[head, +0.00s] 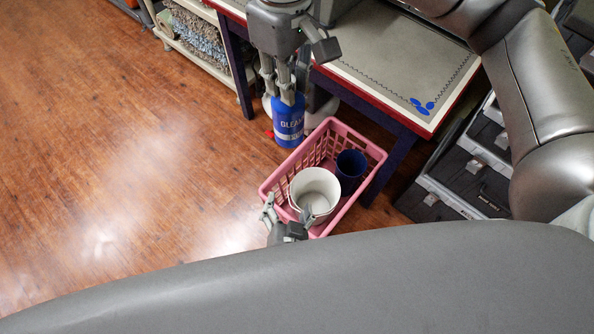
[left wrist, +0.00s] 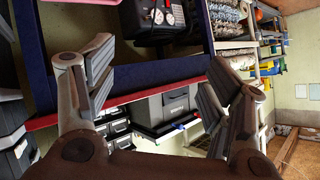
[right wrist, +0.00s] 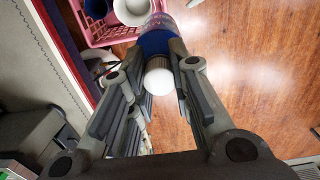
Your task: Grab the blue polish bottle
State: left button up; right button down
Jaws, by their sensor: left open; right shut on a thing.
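The blue polish bottle (head: 289,122) has white lettering on its side. It is beside the back left end of the pink basket in the head view. My right gripper (head: 287,92) points down and is shut on its upper part. In the right wrist view the blue bottle (right wrist: 154,43) and its white cap (right wrist: 159,79) show between the fingers. I cannot tell whether its base touches the floor. My left gripper (head: 287,221) is open and empty at the basket's near left side. Its open fingers also show in the left wrist view (left wrist: 155,85).
The pink basket (head: 275,181) holds a white bucket (head: 314,190) and a dark blue cup (head: 350,166). A red-edged table (head: 390,75) stands behind it, with black drawer cases (head: 468,185) at right. Whitish containers sit partly hidden behind the bottle. Wooden floor at left is clear.

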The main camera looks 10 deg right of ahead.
pick_arm(q)
notch_tip(320, 180, up, 15)
jog(key=d+n+t, duration=0.2)
jog(key=d+t, duration=0.1)
jog(key=t, duration=0.1)
jog(key=n+t, duration=0.2)
jog(key=n, duration=0.1)
send_near(292, 129)
jog(key=w, duration=0.4)
jog(key=w+d, duration=0.1)
jog(key=w, duration=0.7)
jog(key=shift+w+d+f, duration=0.1)
jog(key=shift+w+d, duration=0.15)
jog(key=shift+w, duration=0.05)
jog(key=shift+c, duration=0.3)
jog(key=c, duration=1.2)
jog(key=shift+c, duration=0.3)
pick_arm(e)
jog(key=c, duration=1.3)
grip_release()
jog(key=shift+o, duration=0.2)
